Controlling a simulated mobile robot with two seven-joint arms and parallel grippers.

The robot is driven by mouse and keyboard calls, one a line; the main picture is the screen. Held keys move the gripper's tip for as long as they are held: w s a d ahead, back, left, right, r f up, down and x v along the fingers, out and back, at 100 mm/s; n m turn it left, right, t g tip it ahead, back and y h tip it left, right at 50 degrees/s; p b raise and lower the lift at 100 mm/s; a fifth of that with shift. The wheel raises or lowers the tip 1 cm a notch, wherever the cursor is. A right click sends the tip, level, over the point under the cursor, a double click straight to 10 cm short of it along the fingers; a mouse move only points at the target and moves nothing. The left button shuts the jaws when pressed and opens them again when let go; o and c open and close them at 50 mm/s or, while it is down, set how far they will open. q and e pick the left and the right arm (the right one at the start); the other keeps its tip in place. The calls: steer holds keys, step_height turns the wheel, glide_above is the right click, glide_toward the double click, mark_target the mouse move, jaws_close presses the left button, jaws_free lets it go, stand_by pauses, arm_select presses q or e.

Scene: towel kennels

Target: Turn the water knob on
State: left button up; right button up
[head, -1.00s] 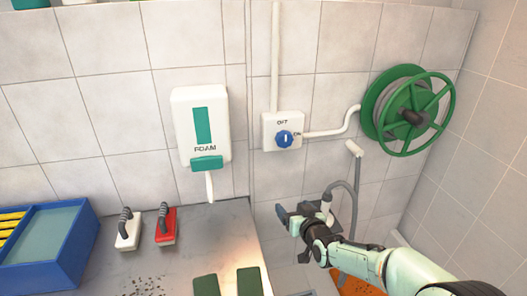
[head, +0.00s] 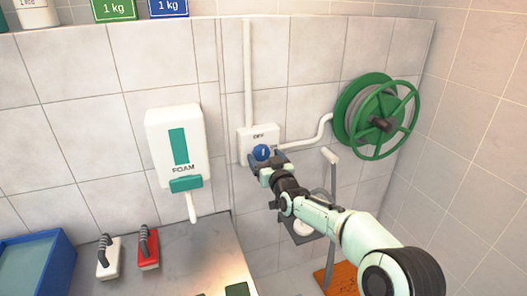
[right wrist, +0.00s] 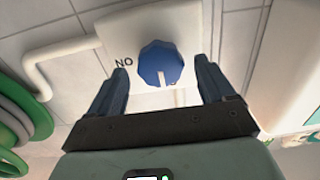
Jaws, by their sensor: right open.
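The blue water knob (head: 262,152) sits on a white wall box (head: 244,140) in the head view. In the right wrist view the knob (right wrist: 160,62) is upside down, with "ON" lettering beside it. Its white pointer mark is on the side away from "ON" and points to the bottom of that picture; in the head view it looks roughly upright. My right gripper (head: 268,162) is open just in front of and below the knob. In the right wrist view its fingers (right wrist: 162,88) are on either side of the knob, with gaps; no contact shows. My left gripper is out of view.
A green hose reel (head: 378,117) hangs to the right, joined to the box by a white pipe (head: 315,138). A foam dispenser (head: 178,145) hangs to the left. Below it, a red brush (head: 148,248) and a white brush (head: 109,258) lie on a grey counter (head: 188,265).

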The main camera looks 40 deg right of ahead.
steer(key=shift+x, duration=0.95)
steer(key=c, duration=1)
steer(key=shift+c, duration=0.2)
